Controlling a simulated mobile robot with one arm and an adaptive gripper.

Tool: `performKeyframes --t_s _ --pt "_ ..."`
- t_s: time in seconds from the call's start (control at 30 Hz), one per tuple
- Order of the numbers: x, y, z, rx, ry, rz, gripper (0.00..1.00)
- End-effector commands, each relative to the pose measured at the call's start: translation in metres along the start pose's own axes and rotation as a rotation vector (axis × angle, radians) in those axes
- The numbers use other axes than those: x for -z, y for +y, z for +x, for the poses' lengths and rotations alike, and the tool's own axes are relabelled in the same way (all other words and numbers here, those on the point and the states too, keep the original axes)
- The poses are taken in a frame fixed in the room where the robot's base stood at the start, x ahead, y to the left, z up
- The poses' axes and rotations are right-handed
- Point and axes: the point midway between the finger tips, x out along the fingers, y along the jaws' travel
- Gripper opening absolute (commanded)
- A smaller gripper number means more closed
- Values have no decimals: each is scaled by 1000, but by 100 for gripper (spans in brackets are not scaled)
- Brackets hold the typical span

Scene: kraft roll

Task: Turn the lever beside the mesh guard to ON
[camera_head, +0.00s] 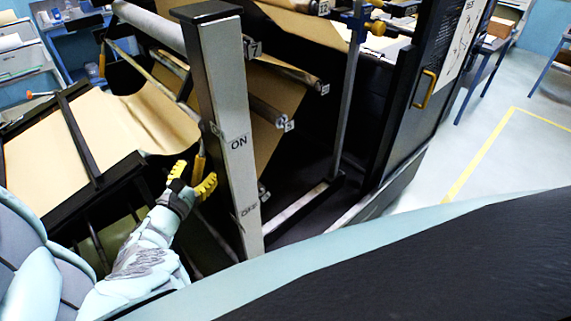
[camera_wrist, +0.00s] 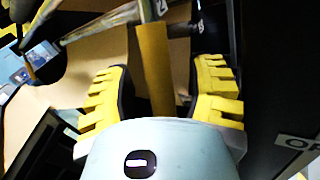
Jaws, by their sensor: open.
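The lever's yellow grip (camera_head: 200,160) shows just left of a grey post (camera_head: 218,90) marked ON higher up and OFF lower down. My gripper (camera_head: 191,182) is open, with its yellow ridged fingers at the grip's lower end. In the wrist view the grip (camera_wrist: 155,65) lies between the two open fingers (camera_wrist: 160,95), nearer the left one. I see gaps on both sides of it; its lower end is hidden behind my wrist housing. The lever's pivot is not clear, and I cannot tell which label it points to. I cannot make out a mesh guard.
Brown paper (camera_head: 85,150) runs over rollers left of the post, with numbered rollers (camera_head: 270,110) behind it. A black cabinet door with a yellow handle (camera_head: 425,90) stands to the right. The floor beyond it, with a yellow line (camera_head: 480,160), is clear.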

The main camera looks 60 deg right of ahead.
Motion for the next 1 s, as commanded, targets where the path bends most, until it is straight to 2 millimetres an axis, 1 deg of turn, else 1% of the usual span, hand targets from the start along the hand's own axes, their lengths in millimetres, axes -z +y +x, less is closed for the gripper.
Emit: performKeyframes --t_s 0.33,0.37,0.9,0.93,1.0 --pt "0 1 1 -3 1 -1 55" --pt "0 1 1 -3 1 -2 58" --pt "0 1 1 -3 1 -2 3" --pt "0 1 1 -3 1 -2 0" --pt "0 1 1 -3 1 -2 0"
